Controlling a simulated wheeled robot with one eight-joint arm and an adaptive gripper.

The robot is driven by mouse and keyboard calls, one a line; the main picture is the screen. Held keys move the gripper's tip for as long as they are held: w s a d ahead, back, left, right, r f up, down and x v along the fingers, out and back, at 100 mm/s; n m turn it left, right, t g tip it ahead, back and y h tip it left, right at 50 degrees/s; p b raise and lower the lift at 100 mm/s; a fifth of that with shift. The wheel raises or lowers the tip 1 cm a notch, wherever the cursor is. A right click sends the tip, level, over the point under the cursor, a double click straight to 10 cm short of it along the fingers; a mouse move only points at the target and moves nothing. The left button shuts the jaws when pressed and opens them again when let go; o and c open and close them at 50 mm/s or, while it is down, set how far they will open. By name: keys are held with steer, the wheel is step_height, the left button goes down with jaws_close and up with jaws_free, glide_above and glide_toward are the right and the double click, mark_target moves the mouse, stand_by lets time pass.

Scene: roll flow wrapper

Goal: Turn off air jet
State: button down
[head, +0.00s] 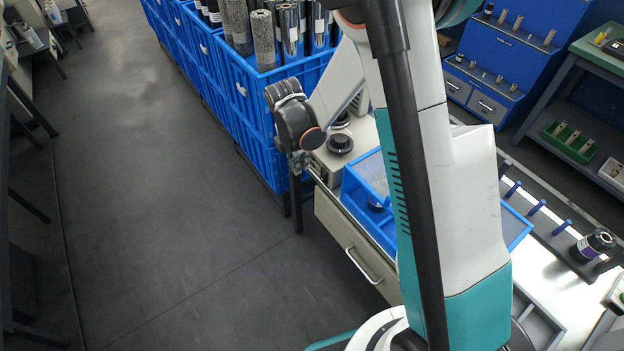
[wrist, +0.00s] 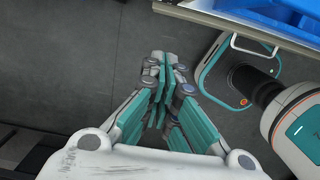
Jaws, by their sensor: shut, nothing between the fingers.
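My gripper (wrist: 163,62) is shut and empty in the wrist view. Its teal-padded fingers meet over bare grey floor. In the head view my arm reaches down and left, its dark wrist end in front of the bench's left end; I cannot make out the fingers there. I cannot identify an air jet or its switch for certain. A black round knob-like part (head: 340,144) sits on a pale box at the bench's left end, close to the right of my wrist. My arm hides part of the bench.
Blue crates (head: 226,85) holding upright rolls stand behind the bench. A blue tray (head: 382,232) lies on the bench above a drawer with a handle (head: 362,265). A dark cylindrical tool (head: 592,245) stands at the right. The floor (head: 170,220) at left is clear.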

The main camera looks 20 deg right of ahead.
mark_target(323, 176)
steer(key=shift+f, duration=0.2)
steer(key=w+d+f+b, duration=0.1)
steer(key=d+f+b, duration=0.3)
steer(key=f, duration=0.6)
steer(key=shift+w+d+b, duration=0.3)
steer(key=shift+d, duration=0.2)
steer(key=shift+f, duration=0.1)
steer(key=shift+w, duration=0.1)
